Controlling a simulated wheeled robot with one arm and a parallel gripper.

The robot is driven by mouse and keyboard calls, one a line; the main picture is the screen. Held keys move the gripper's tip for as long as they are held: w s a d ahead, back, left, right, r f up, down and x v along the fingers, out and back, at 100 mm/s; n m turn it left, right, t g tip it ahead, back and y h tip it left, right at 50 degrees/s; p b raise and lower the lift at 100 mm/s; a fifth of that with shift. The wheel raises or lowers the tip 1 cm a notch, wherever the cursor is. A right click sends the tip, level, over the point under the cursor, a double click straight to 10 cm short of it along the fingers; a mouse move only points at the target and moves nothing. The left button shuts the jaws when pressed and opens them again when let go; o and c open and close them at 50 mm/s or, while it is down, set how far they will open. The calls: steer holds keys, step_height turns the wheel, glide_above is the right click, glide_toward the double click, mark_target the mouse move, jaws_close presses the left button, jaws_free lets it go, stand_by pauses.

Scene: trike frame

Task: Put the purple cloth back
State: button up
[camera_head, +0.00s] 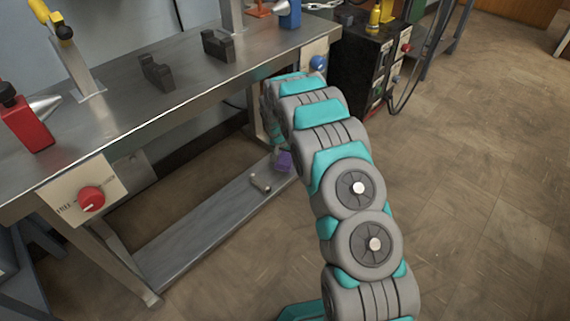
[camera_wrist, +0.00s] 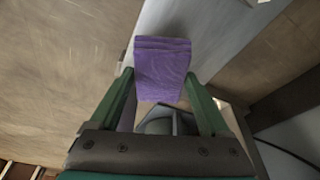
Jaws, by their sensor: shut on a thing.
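The purple cloth (camera_wrist: 162,68) is a folded block between the fingertips of my gripper (camera_wrist: 161,84) in the wrist view. Both green fingers reach its sides, and the gripper is shut on it. My gripper is mostly hidden behind my arm there. I cannot tell whether the cloth touches the shelf.
A small pale metal part (camera_head: 261,183) lies on the lower shelf near the cloth. The steel bench top (camera_head: 130,110) overhangs the shelf, with a bench leg (camera_head: 262,125) close to my arm. A black machine (camera_head: 362,70) stands beyond. The floor at right is clear.

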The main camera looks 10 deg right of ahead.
mark_target(284, 160)
steer(key=shift+s+a+b+x, duration=0.1)
steer(key=shift+s+b+x, duration=0.05)
steer(key=shift+x, duration=0.7)
steer(key=shift+s+a+b+x, duration=0.15)
steer(key=shift+x, duration=0.7)
steer(key=shift+f, duration=0.15)
steer(key=shift+f, duration=0.15)
steer(key=o, duration=1.2)
steer(key=shift+c, duration=0.2)
